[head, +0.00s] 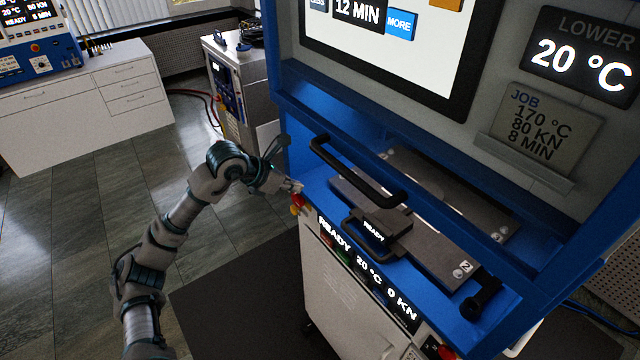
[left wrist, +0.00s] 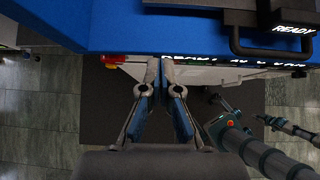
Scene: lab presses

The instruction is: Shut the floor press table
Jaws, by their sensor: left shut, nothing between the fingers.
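The floor press (head: 290,110) is a tall blue and grey machine on the right of the head view. Its grey table plate (head: 435,250) lies in the opening near the front, with a dark handle (head: 372,238) marked READY at its front edge. The handle also shows at the top right of the left wrist view (left wrist: 275,50). My right gripper is not visible.
A red and yellow button (head: 297,204) is close beside my left gripper on the press front. A steel cabinet (head: 250,95) stands behind it. White drawers (head: 80,110) stand at the far left. The tiled floor (head: 60,230) left of the press is clear.

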